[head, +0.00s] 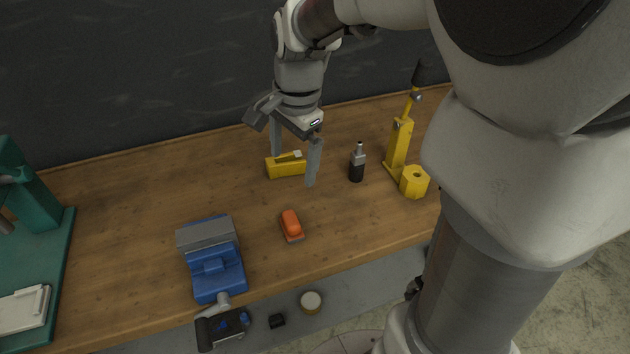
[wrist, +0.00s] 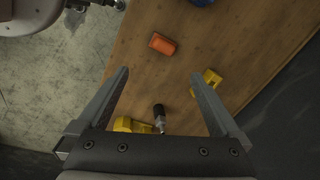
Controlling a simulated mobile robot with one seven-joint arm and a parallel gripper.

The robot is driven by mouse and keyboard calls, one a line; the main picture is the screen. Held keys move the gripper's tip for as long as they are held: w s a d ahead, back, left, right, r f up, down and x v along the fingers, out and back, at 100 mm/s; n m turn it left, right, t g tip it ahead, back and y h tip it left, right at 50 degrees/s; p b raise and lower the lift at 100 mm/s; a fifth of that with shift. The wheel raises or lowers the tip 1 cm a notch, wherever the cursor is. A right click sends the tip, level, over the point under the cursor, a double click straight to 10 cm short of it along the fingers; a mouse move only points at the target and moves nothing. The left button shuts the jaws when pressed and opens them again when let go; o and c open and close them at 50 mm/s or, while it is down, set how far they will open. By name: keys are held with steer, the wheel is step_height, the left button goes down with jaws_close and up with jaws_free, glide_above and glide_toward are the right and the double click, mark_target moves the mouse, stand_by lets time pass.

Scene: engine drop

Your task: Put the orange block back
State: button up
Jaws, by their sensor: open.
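The orange block (head: 291,225) lies on the wooden workbench, near the bench's front edge and right of the blue vise. It also shows in the wrist view (wrist: 162,44), beyond the fingertips. My gripper (head: 294,170) is open and empty above the bench, farther back than the block. Its two fingers also show spread apart in the wrist view (wrist: 161,76). In the head view a yellow box-like object (head: 285,166) appears between and behind the fingers; I cannot tell how far it is from them.
A blue vise (head: 212,262) stands at the bench's front edge. A small black-and-grey bottle-like object (head: 357,166), a yellow stand (head: 399,141) and a yellow hexagonal piece (head: 414,182) are at the right. A green machine (head: 40,195) is at the left. Bare wood (head: 130,200) lies between it and the vise.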

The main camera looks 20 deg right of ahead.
steer(key=s+r+n+t, duration=0.2)
steer(key=s+n, duration=0.4)
steer(key=s, duration=0.1)
steer(key=s+r+n+t, duration=0.2)
steer(key=s+r+n, duration=0.1)
steer(key=s+n, duration=0.4)
steer(key=shift+s+r+h, duration=0.25)
steer(key=shift+s+h, duration=0.05)
steer(key=shift+s, duration=0.35)
steer(key=shift+a+n, duration=0.2)
steer(key=shift+n, duration=0.1)
